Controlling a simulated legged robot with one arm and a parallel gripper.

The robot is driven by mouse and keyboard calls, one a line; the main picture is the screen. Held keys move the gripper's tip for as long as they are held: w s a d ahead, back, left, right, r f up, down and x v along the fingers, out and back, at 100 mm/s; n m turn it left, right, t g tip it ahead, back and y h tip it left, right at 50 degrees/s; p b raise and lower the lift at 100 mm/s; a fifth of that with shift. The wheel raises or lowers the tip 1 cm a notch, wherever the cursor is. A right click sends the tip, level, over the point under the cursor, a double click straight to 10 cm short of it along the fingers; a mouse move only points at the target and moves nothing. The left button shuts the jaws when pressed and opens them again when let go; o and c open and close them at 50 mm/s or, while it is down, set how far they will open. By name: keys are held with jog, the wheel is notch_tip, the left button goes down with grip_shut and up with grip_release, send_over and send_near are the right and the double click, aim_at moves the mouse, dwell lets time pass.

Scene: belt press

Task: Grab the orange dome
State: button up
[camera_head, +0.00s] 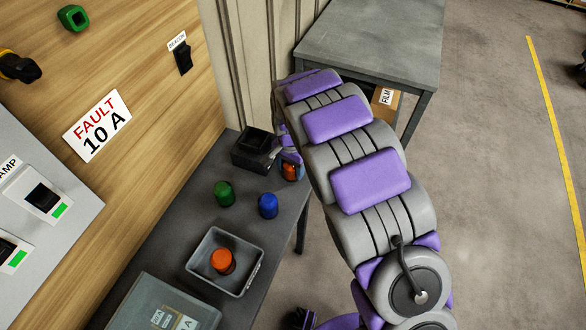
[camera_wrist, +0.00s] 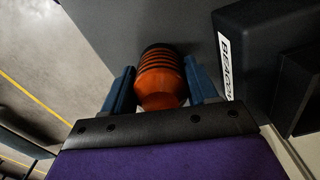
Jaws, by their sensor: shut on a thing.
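An orange dome (camera_wrist: 162,78) with dark ribs at its far end sits between the two fingers of my gripper (camera_wrist: 162,84) in the wrist view. My gripper is shut on it. In the head view the held orange dome (camera_head: 290,171) shows at the end of my arm, by the right edge of the dark table. A second orange dome (camera_head: 222,261) sits in a grey tray (camera_head: 237,288) on the same table. I cannot tell whether the held dome touches the table.
A black box (camera_head: 252,149) stands beside my gripper; the wrist view shows a box labelled BEACON (camera_wrist: 262,65). A green dome (camera_head: 224,193) and a blue dome (camera_head: 268,206) stand on the table (camera_head: 190,222). A clear-lidded case (camera_head: 165,304) lies in front. A grey table (camera_head: 370,45) is behind.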

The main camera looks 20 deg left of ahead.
jog(key=shift+c, duration=0.7)
jog(key=shift+d, duration=0.25)
jog(key=shift+c, duration=0.7)
jog(key=shift+d+r, duration=0.2)
jog(key=shift+d, duration=0.4)
jog(key=shift+d+r, duration=0.15)
jog(key=shift+d, duration=0.45)
jog(key=shift+c, duration=0.4)
jog(key=shift+a+r, duration=0.15)
jog(key=shift+a, duration=0.2)
jog(key=r, duration=0.1)
jog(key=a+r+p, duration=0.1)
jog(key=r, duration=0.1)
jog(key=shift+a, duration=0.3)
jog(key=s+d+p, duration=0.1)
jog(key=s+d, duration=0.3)
jog(key=d, duration=0.3)
jog(key=s+d+r+p, duration=0.1)
jog(key=s+d+p, duration=0.1)
jog(key=s+d, duration=0.3)
jog(key=shift+d, duration=0.9)
